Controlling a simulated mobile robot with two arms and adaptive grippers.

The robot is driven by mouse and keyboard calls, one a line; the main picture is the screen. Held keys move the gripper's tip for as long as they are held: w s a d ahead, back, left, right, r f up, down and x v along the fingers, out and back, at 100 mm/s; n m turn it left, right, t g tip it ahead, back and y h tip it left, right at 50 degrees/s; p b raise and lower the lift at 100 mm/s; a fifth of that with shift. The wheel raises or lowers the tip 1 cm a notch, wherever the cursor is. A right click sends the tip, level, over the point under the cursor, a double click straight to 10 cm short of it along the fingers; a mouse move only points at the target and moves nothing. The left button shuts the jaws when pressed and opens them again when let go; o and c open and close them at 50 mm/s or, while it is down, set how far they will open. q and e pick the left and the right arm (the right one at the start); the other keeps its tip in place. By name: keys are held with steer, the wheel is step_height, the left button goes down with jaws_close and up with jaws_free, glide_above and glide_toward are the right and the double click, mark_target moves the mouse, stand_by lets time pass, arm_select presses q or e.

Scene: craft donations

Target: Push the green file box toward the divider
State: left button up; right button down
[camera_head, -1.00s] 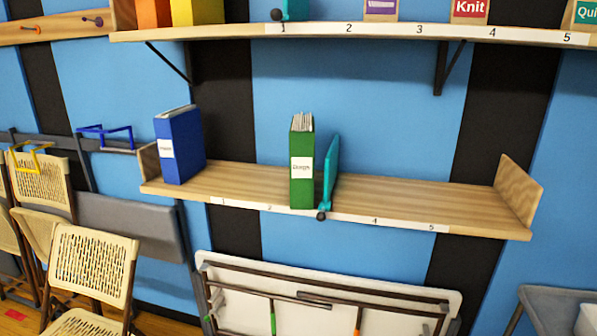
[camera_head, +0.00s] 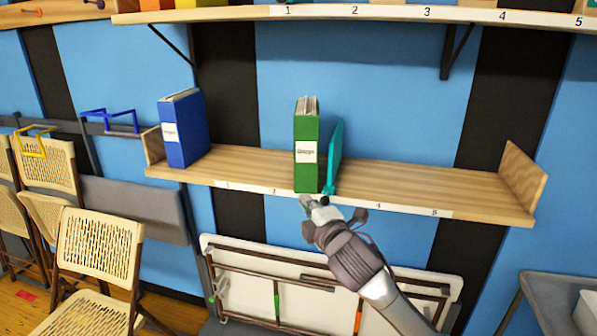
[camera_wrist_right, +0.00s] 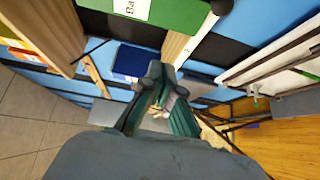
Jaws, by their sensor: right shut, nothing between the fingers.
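The green file box (camera_head: 306,140) stands upright on the lower shelf, its labelled spine facing me. The teal divider (camera_head: 334,158) stands just to its right, with a narrow gap at the front. My right gripper (camera_head: 309,201) is shut and empty, at the shelf's front edge, just below the box's base. I cannot tell whether it touches the box. In the right wrist view, the green file box (camera_wrist_right: 178,14) shows at the top, beyond the shut fingers (camera_wrist_right: 160,78). My left gripper is not in view.
A blue file box (camera_head: 182,130) stands at the left end of the numbered lower shelf (camera_head: 430,190). The shelf is bare right of the divider, up to its wooden end panel (camera_head: 522,175). An upper shelf (camera_head: 385,15) runs above. Folding chairs (camera_head: 95,250) stand lower left.

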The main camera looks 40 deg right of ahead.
steer(key=r, duration=0.2)
steer(key=p, duration=0.3)
glide_toward(298, 171)
steer(key=w+a+r, duration=0.1)
steer(key=w+a, duration=0.2)
steer(key=w, duration=0.2)
steer(key=shift+w+d+r+p, duration=0.1)
steer(key=shift+w+d+p, duration=0.3)
steer(key=shift+d, duration=0.2)
steer(key=shift+w+d+r+p, duration=0.1)
steer(key=shift+w+d+p, duration=0.25)
steer(key=shift+d, duration=0.25)
steer(key=shift+w+d+f, duration=0.15)
steer(key=shift+w+d, duration=0.1)
steer(key=shift+d, duration=0.5)
steer(key=shift+a, duration=0.1)
